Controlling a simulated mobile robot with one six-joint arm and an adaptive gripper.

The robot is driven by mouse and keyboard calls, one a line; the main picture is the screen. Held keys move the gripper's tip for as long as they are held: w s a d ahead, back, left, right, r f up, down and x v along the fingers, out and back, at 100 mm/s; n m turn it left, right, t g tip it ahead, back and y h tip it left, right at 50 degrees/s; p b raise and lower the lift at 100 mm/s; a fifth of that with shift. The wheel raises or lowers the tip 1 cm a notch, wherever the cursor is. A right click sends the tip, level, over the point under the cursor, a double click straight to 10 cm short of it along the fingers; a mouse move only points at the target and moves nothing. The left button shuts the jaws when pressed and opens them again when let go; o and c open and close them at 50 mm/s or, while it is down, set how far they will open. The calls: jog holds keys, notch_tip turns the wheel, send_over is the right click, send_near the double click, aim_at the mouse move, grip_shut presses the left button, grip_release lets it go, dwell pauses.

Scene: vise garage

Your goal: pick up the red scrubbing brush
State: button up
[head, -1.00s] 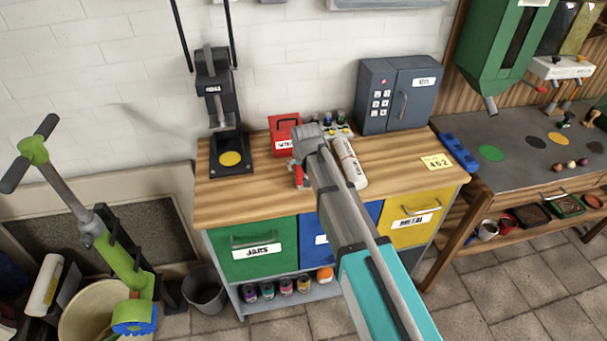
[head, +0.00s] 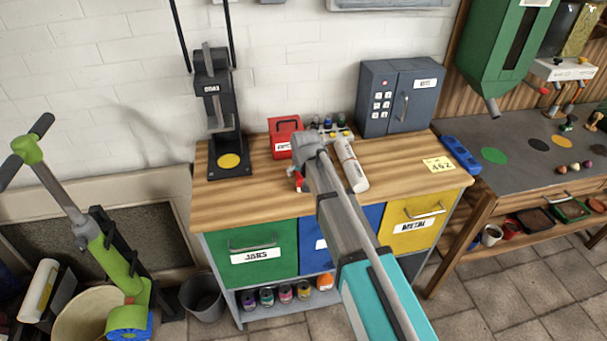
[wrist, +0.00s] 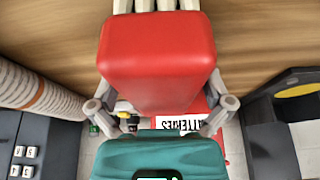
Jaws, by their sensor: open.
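The red scrubbing brush (wrist: 155,62) is large in the wrist view, a red block with pale bristles at its top edge, over the wooden worktop. My gripper (wrist: 162,103) is open, with its grey finger links on either side of the brush's near end. The brush hides the fingertips, so contact cannot be told. In the head view my gripper (head: 298,177) is low over the worktop (head: 240,205), left of centre. A small bit of red shows there, but the arm hides most of that spot.
A red batteries box (head: 284,136) and small bottles stand behind my gripper. A white roll (head: 351,166) lies close on the right, with a grey safe (head: 397,95) behind. A black press (head: 222,120) stands left. The worktop's front left is clear.

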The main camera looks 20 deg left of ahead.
jog(key=c, duration=1.1)
jog(key=shift+r, duration=0.15)
notch_tip(320, 180, up, 3)
jog(key=p, duration=0.3)
jog(key=s+d+r+p, duration=0.2)
jog(key=d+r+p, duration=0.1)
jog(key=d, duration=0.1)
jog(key=s+d+r+p, duration=0.2)
jog(key=d+r+p, duration=0.1)
jog(key=d, duration=0.1)
jog(key=s+d+r+p, duration=0.2)
jog(key=d+r+p, duration=0.1)
jog(key=d+p, duration=0.1)
jog(key=shift+s+d+r, duration=0.2)
jog(key=shift+s+r, duration=0.05)
jog(key=shift+r, duration=0.1)
